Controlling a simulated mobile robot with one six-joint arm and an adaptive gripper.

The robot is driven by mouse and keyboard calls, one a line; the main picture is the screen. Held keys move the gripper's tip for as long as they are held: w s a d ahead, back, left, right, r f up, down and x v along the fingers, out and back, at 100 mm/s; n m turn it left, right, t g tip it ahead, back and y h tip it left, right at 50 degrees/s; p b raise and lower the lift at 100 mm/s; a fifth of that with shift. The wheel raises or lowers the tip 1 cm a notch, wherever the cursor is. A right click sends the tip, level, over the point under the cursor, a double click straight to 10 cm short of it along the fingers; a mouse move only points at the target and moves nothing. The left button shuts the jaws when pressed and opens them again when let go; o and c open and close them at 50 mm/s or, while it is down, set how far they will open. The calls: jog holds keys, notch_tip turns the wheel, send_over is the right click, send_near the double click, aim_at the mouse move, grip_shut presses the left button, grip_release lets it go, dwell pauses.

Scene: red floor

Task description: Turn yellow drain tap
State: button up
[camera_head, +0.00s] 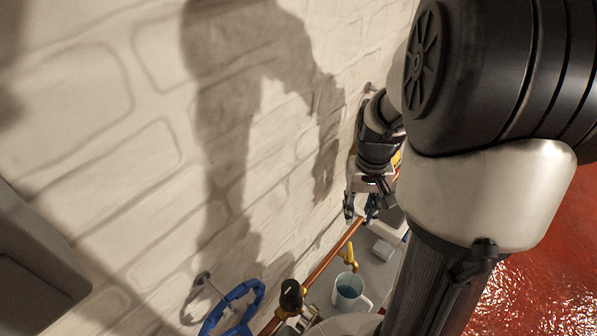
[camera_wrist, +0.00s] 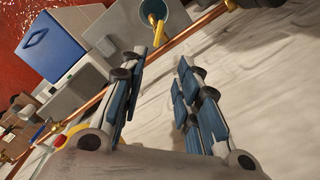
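A yellow tap (camera_head: 349,256) sits on the copper pipe (camera_head: 333,252) along the wall, above a pale mug (camera_head: 350,292) holding bluish liquid. The tap (camera_wrist: 158,30) also shows at the top of the wrist view, in front of the mug's opening (camera_wrist: 170,14). My gripper (camera_head: 361,218) is up beside the wall, a little beyond the tap and apart from it. In the wrist view my gripper (camera_wrist: 165,75) has its two blue-padded fingers spread, with only wall and pipe behind the gap. My arm covers much of the right side of the head view.
A blue wheel (camera_head: 232,308) and a dark-knobbed brass fitting (camera_head: 291,296) stand at the lower part of the wall. A blue-lidded box (camera_wrist: 52,48) is at the wrist view's left. A grey surface (camera_head: 375,268) lies below the pipe; red floor (camera_head: 550,270) is right.

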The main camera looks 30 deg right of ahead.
aim_at(351, 250)
jog(key=f, duration=0.5)
jog(key=f+b, duration=0.1)
jog(key=f, duration=0.5)
jog(key=f+b, duration=0.1)
jog(key=f, duration=0.5)
jog(key=shift+s+d+f, duration=0.1)
jog(key=shift+s+f, duration=0.15)
grip_shut()
